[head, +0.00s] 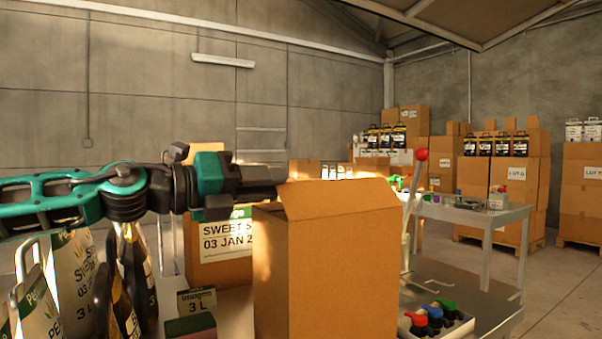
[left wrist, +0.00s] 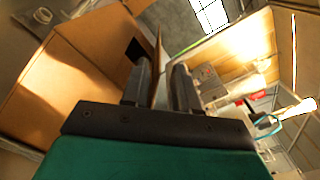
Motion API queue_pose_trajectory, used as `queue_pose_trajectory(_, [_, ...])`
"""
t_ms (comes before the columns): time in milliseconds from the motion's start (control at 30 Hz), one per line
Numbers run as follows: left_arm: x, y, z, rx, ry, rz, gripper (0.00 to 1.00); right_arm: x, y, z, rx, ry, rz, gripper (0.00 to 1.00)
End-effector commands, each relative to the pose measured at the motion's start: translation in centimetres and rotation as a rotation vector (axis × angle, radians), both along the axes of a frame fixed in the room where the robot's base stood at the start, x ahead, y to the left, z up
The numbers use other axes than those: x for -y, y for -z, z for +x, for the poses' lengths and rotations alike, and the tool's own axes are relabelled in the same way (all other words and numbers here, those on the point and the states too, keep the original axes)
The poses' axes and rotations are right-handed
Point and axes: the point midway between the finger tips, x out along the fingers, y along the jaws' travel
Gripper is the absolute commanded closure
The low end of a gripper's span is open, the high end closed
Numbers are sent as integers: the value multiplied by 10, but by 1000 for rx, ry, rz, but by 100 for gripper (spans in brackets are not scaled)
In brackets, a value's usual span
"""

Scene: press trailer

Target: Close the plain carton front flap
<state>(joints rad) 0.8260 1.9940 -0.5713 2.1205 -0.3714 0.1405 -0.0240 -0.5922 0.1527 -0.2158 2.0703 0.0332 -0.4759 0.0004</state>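The plain carton (head: 325,275) stands upright in the middle foreground of the head view. One of its flaps (head: 340,199) stands up at its top; the carton's inside is hidden. My left gripper (head: 283,174) reaches in from the left, level with the flap's upper left corner. In the left wrist view, the two fingers (left wrist: 165,85) are apart, with a thin board edge (left wrist: 158,52) between or just beyond their tips. I cannot tell whether they touch it. The carton's brown board (left wrist: 75,65) fills the left of that view. My right gripper is not in view.
A printed carton (head: 205,265) stands behind left, with bottles (head: 135,275) and a small 3 L box (head: 197,300) nearby. A red-knobbed lever (head: 421,155) and a tray of coloured knobs (head: 437,320) are close on the right. Stacked cartons (head: 515,185) stand farther back.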

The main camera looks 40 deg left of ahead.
Motion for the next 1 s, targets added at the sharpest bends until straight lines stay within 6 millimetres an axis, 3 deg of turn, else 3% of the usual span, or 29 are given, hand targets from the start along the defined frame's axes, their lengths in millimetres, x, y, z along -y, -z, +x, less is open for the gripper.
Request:
queue_pose_trajectory(233, [9,-1,22,-4,2,0,71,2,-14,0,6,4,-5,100])
queue_pose_trajectory(500, [17,0,41,-3,0,-1,71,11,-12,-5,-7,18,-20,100])
queue_pose_trajectory(1000, [24,0,59,0,-1,-1,71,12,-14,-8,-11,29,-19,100])
